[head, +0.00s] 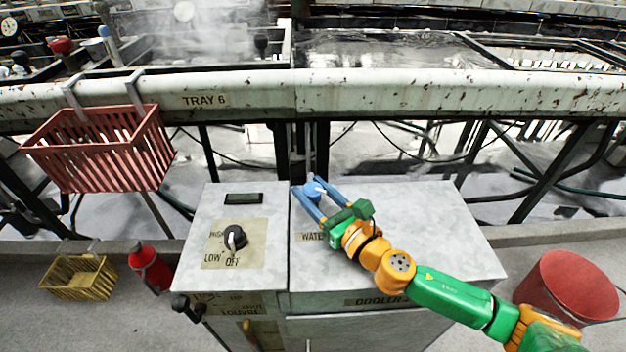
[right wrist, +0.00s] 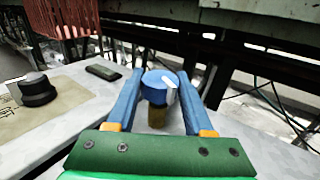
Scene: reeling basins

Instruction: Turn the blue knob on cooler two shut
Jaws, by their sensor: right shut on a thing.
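The blue knob (head: 313,194) stands at the back left of the top of the grey cooler cabinet (head: 420,225), whose front label is partly readable as COOLER. A WATER label (head: 311,237) lies in front of the knob, partly covered by my gripper. My right gripper (head: 309,188) is shut on the blue knob, one blue finger on each side. In the right wrist view, the knob (right wrist: 157,83) sits on a brass stem (right wrist: 157,117) between the fingers, its white pointer angled to the right. My left gripper is out of view.
A black dial (head: 235,238) marked HIGH, LOW and OFF is on the left panel. A red basket (head: 105,150) hangs from the TRAY 6 rail (head: 380,92). A yellow basket (head: 80,277), red extinguisher (head: 150,267) and red bucket (head: 568,287) stand around the cabinets.

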